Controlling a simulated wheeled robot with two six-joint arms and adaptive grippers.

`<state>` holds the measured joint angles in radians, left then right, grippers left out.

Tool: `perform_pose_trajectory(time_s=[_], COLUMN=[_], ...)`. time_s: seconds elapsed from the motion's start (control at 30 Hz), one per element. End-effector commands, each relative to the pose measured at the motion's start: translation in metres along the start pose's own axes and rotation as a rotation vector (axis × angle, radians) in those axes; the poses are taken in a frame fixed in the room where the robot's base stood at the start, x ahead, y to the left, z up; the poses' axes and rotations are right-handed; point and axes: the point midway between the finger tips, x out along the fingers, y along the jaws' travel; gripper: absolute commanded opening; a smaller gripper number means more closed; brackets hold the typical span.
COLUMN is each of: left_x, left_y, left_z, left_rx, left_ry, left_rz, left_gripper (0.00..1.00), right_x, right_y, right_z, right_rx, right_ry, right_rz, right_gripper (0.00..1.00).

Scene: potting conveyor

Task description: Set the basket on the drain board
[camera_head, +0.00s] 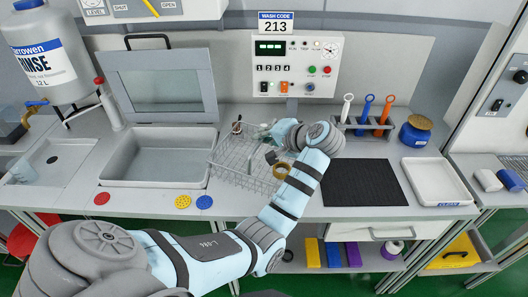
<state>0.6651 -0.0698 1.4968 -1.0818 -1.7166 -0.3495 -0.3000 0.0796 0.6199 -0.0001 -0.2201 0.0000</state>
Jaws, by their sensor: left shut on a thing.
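The wire basket (234,160) is at the centre of the counter, just right of the sink, with a few small items in it. My left arm reaches across from the lower left. Its gripper (271,157) is at the basket's right side, shut on the basket; the wrist partly hides the grip. I cannot tell whether the basket's bottom touches the counter. A black, flat ribbed board (362,183), apparently the drain board, lies bare to the right of the basket. My right gripper is not in view.
An empty grey sink (156,171) with a raised lid (158,84) is left of the basket. A rack of colored-handled tools (366,124) and a blue jar (415,132) stand behind the board. A white tray (434,181) is at right. Red, yellow and blue discs lie along the front edge.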

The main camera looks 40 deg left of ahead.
Motion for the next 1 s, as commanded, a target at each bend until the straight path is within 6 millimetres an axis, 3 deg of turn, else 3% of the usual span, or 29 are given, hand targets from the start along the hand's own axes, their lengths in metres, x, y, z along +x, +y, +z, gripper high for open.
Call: perform_pose_trajectory(time_s=[0.3,0.6,0.63,0.73,1.0], left_x=[0.024,0.025,0.025,0.025,0.025], left_y=[0.038,0.040,0.040,0.040,0.040], left_z=[0.010,0.011,0.011,0.011,0.010], left_rx=[-0.001,-0.001,0.000,0.000,-0.001], left_ry=[0.000,0.001,0.000,0.000,0.000], left_rz=[-0.002,-0.001,0.000,0.000,0.000], left_gripper=[0.00,0.00,0.13,0.28,0.28], right_x=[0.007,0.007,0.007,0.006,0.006], right_y=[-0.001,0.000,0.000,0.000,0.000], right_z=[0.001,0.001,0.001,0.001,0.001], right_rx=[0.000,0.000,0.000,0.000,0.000], right_ry=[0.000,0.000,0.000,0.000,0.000], right_rz=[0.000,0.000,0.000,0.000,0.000], right_gripper=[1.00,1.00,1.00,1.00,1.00])
